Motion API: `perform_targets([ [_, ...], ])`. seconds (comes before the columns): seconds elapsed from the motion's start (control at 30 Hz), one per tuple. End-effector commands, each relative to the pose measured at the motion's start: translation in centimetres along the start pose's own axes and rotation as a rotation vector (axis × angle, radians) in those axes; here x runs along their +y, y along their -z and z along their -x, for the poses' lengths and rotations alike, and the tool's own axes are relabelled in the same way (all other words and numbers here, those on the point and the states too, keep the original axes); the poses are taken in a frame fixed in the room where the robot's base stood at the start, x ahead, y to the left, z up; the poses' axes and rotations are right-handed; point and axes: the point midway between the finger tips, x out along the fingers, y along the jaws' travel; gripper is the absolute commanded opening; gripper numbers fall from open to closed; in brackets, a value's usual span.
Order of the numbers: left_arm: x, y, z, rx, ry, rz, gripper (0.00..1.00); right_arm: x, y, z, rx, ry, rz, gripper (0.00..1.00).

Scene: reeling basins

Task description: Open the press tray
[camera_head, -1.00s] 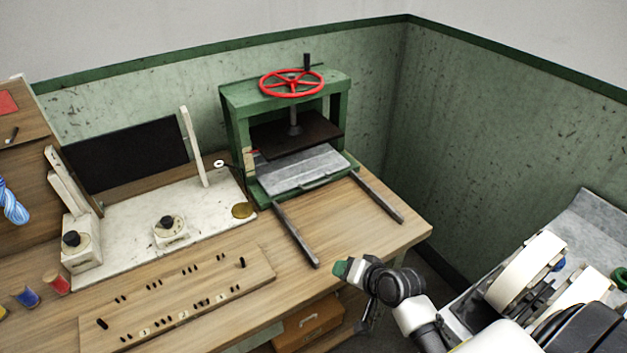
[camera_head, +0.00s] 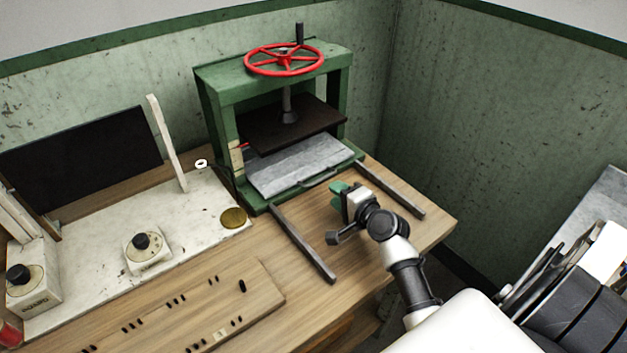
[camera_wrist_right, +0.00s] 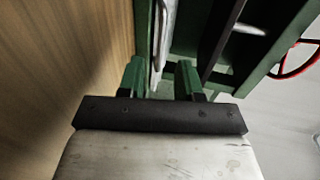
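The press is a green frame (camera_head: 222,88) with a red handwheel (camera_head: 284,59) on top and a dark plate (camera_head: 290,128) on its screw. The grey press tray (camera_head: 300,163) lies in the frame below the plate, with a handle (camera_head: 318,180) along its front edge. Two dark rails (camera_head: 303,243) run forward over the table. My right gripper (camera_head: 338,188) is in front of the tray, close to the handle. My left gripper is not in view.
A white board (camera_head: 95,250) with knobbed boxes (camera_head: 150,250) stands left of the press, a dark panel (camera_head: 80,155) behind it. A slotted wooden board (camera_head: 215,310) lies at the front. The table between the rails is clear.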

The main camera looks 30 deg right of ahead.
Motion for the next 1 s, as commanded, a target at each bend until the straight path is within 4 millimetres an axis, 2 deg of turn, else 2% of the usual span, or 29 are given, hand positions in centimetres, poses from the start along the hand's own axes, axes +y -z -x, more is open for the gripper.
perform_targets([
  [0.2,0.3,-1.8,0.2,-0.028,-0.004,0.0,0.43,-0.2,-0.1,-4.3,-0.001,0.0,-0.001,0.35],
  [0.43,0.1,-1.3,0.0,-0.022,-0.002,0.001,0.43,-0.1,-0.1,-7.6,-0.001,0.0,0.001,0.35],
  [0.63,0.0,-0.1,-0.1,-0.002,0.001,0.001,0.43,-0.1,-0.1,-8.8,-0.001,-0.001,0.003,0.35],
  [0.9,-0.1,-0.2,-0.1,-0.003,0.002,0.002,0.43,-0.1,-0.1,-8.9,-0.001,-0.001,0.003,0.35],
  [1.0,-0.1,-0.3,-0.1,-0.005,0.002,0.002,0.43,-0.1,-0.1,-8.8,-0.001,-0.001,0.003,0.19],
])
